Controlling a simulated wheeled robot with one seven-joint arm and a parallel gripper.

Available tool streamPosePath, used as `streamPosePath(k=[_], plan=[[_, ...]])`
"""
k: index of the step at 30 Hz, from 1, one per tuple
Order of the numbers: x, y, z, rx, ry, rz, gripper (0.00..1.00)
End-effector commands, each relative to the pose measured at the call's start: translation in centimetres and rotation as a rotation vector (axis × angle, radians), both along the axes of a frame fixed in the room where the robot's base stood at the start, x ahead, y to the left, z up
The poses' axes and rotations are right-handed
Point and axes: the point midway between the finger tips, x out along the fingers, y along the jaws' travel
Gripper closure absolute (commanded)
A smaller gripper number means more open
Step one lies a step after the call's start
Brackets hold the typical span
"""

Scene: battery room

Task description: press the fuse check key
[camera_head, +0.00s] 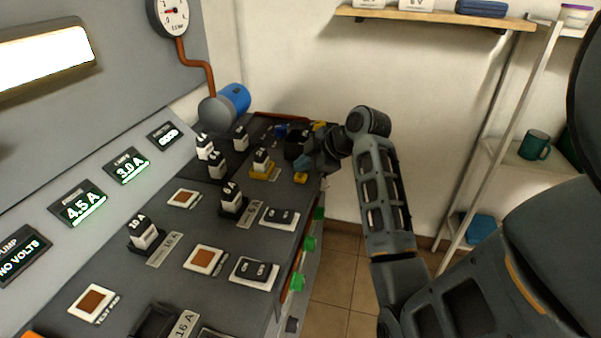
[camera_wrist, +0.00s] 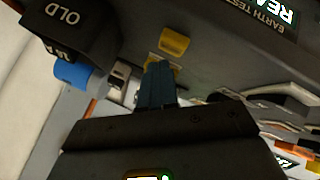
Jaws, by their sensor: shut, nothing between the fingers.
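My gripper (camera_wrist: 157,75) is shut, with its dark fingers together and nothing seen between them. In the wrist view the fingertips are at a small yellow key low on the dark panel and partly cover it; I cannot tell whether they touch it. A second yellow key (camera_wrist: 174,42) is just beyond the tips and uncovered. No readable label shows which is the fuse check key. In the head view my arm reaches to the far right end of the bench panel (camera_head: 180,225), where the wrist hides part of the surface. Yellow pieces (camera_head: 300,178) show near there.
A dark box marked OLD (camera_wrist: 68,20) and a blue cylinder (camera_wrist: 75,73) are left of the fingers. An EARTH TEST display (camera_wrist: 287,14) is at upper right. Black-and-white fuses (camera_head: 232,198) stand on the panel. Shelves (camera_head: 530,155) stand at right.

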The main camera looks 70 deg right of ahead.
Motion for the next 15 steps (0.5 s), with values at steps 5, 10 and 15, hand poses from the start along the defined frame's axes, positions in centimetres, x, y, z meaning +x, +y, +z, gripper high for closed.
streamPosePath(k=[5,10,15], plan=[[0.0,0.0,0.2,0.000,0.000,0.000,1.00],[0.0,0.0,0.2,-0.001,-0.001,-0.001,1.00],[0.0,0.0,1.2,-0.001,-0.001,-0.001,1.00]])
